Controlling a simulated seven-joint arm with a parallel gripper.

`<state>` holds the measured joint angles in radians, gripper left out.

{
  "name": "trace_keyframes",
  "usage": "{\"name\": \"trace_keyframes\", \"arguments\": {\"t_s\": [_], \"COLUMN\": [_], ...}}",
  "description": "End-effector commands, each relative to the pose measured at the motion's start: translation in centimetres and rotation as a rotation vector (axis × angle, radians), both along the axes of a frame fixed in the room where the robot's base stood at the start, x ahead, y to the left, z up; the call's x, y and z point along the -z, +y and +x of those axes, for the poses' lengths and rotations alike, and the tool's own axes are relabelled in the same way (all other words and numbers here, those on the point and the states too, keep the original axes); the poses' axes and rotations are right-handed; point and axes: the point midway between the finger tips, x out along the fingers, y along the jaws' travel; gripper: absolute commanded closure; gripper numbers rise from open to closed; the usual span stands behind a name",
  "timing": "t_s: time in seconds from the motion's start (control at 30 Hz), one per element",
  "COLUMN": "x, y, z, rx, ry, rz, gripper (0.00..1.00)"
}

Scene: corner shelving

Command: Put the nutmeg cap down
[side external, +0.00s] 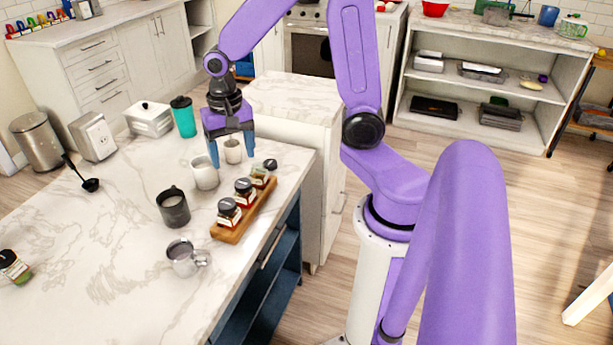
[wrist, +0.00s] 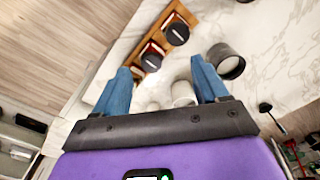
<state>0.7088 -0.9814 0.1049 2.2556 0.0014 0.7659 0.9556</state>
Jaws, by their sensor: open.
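My gripper (side external: 232,160) is open, its blue fingers pointing down over two white mugs, one at the left finger (side external: 204,172) and one between the fingers (side external: 232,151). In the wrist view the gripper (wrist: 160,64) shows no cap between its fingers. No label reads as nutmeg, so I cannot tell which cap is the nutmeg one.
A ladle (side external: 88,183) and a loose jar (side external: 14,267) lie left. The counter's middle left is clear.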

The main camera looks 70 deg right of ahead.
Motion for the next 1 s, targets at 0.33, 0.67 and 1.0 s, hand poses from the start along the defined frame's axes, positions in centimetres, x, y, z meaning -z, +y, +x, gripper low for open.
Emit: {"name": "trace_keyframes", "arguments": {"t_s": [0.33, 0.67, 1.0], "x": [-2.4, -3.4, -3.5], "y": [6.0, 7.0, 6.8], "z": [-9.6, -17.8, -19.7], "rx": [-0.891, -1.610, -1.787], "ry": [-0.015, -0.025, -0.027], "rz": [-0.003, -0.007, -0.008], "gripper": [0.27, 0.27, 0.27]}}
